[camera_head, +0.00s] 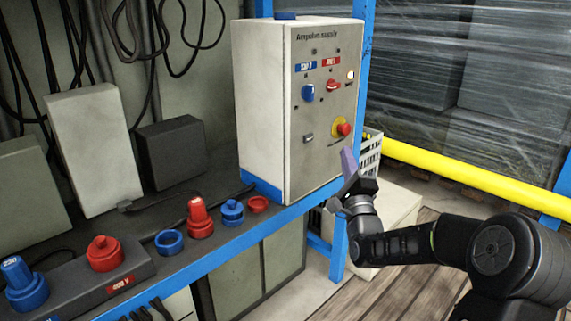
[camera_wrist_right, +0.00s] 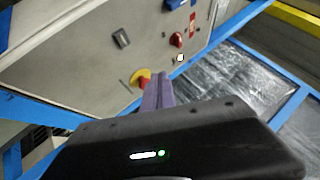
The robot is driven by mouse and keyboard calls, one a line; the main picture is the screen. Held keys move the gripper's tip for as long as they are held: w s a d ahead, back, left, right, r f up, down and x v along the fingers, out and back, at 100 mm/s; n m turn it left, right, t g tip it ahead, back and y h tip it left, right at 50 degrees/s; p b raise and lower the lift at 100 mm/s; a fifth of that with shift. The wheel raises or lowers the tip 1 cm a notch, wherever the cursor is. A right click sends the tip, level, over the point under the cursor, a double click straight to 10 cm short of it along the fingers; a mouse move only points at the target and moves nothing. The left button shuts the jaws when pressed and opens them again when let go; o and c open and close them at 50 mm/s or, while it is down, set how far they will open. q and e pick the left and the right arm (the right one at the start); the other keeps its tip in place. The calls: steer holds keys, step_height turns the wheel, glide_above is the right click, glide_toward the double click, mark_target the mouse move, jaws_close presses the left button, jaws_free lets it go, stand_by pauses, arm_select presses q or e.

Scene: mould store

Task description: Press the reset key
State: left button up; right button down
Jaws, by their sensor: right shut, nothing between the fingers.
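A pale control box (camera_head: 265,110) stands on the blue-edged bench in the head view. Its front panel carries a blue knob (camera_head: 308,92), a red knob (camera_head: 333,86), a small lit whitish key (camera_head: 350,76), a grey switch (camera_head: 308,138) and a red mushroom button on a yellow disc (camera_head: 343,129). The small lettering is too blurred to tell which is the reset key. The lit key also shows in the right wrist view (camera_wrist_right: 180,58). My right gripper (camera_head: 348,161) is shut and empty, its purple fingers just below the mushroom button in the picture; contact is unclear. My left gripper is out of view.
Red and blue knobs and rings, including a red one (camera_head: 200,218), lie along the bench left of the box. A blue post (camera_head: 363,50) stands behind the box. A yellow rail (camera_head: 470,177) and wrapped stacks (camera_head: 470,70) are at the right.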

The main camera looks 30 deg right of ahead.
mark_target(308, 138)
steer(key=shift+s+r, duration=0.1)
steer(key=shift+r, duration=0.1)
steer(key=shift+a, duration=0.1)
steer(key=w+a+b, duration=0.1)
steer(key=w+a, duration=0.1)
steer(key=w, duration=0.6)
steer(key=shift+w+a, duration=0.25)
stand_by(0.3)
stand_by(1.8)
steer(key=shift+w+a+b, duration=0.1)
steer(key=shift+w+b, duration=0.3)
steer(key=shift+b, duration=0.15)
